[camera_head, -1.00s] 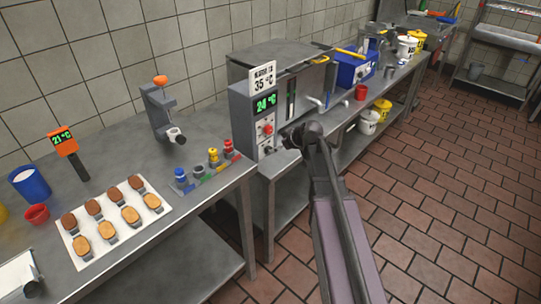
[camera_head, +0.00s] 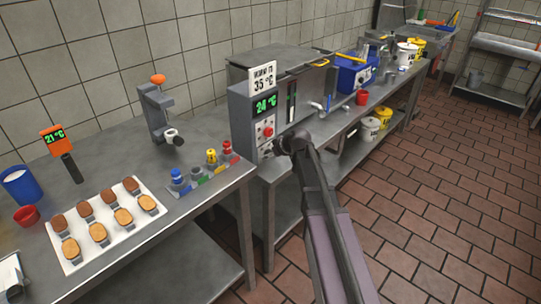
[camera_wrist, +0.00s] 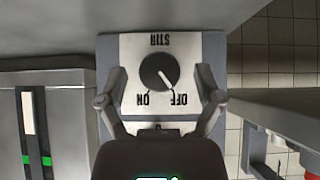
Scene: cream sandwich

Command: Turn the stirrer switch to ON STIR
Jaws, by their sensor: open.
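The stirrer switch (camera_wrist: 157,72) is a round dark knob on a white plate (camera_wrist: 192,48) in the wrist view. The lettering is upside down there: STIR above the knob, ON at lower left, OFF at lower right. The knob's light pointer mark points to lower right, towards OFF. My gripper (camera_wrist: 160,100) is open, with one finger on each side of the plate and the knob between them in the picture. I see no finger touching the knob. In the head view my gripper (camera_head: 283,148) is at the lower front of the grey control panel and largely hides the switch.
The panel carries a green 24 °C display (camera_head: 266,104) and a red knob (camera_head: 267,131) above my gripper. A metal tank (camera_head: 285,62) stands behind it. The left bench holds a tray (camera_head: 70,262) of cookies and several coloured-topped pots. The floor at right is clear.

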